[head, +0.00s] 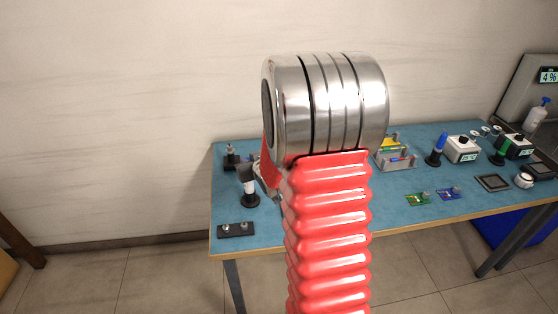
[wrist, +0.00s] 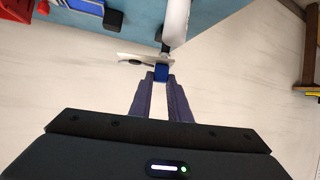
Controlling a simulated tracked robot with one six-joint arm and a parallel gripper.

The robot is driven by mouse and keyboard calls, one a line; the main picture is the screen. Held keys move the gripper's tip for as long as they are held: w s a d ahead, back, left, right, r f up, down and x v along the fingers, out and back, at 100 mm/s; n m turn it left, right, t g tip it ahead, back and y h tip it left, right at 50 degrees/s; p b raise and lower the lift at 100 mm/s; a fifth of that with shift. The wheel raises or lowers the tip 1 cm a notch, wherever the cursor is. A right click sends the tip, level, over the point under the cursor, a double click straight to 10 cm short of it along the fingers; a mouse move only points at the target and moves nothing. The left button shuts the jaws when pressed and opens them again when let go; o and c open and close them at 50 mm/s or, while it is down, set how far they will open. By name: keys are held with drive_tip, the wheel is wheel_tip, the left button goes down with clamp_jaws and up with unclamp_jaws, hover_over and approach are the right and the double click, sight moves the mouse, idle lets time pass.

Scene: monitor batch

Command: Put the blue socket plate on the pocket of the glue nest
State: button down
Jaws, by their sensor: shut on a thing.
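In the wrist view my gripper (wrist: 160,80) is shut on a small blue piece, which I take to be the blue socket plate (wrist: 162,71); only a bit of it shows between the fingertips. It is held clear of the fingers' base, and a pale part with a dark strip shows just beyond it. In the head view my red and silver arm hides most of the gripper and the held piece. I cannot tell for certain which fixture is the glue nest; a dark square frame (head: 492,183) lies flat on the right part of the table.
The blue-topped table (head: 330,225) also carries a black plate with two pins (head: 236,230), a white cylinder on a black base (head: 250,190), a green board (head: 417,199), a blue board (head: 449,193) and a white box with a display (head: 463,149). The front middle is mostly clear.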

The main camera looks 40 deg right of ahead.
drive_tip(key=w+a+r+n+y, duration=0.1)
drive_tip(key=a, duration=1.2)
drive_tip(key=w+a+r+n+y, duration=0.1)
drive_tip(key=a+r+n+y, duration=0.1)
drive_tip(key=a, duration=1.1)
drive_tip(key=shift+w+a+y, duration=0.25)
drive_tip(key=shift+w+y, duration=0.05)
drive_tip(key=shift+d, duration=0.15)
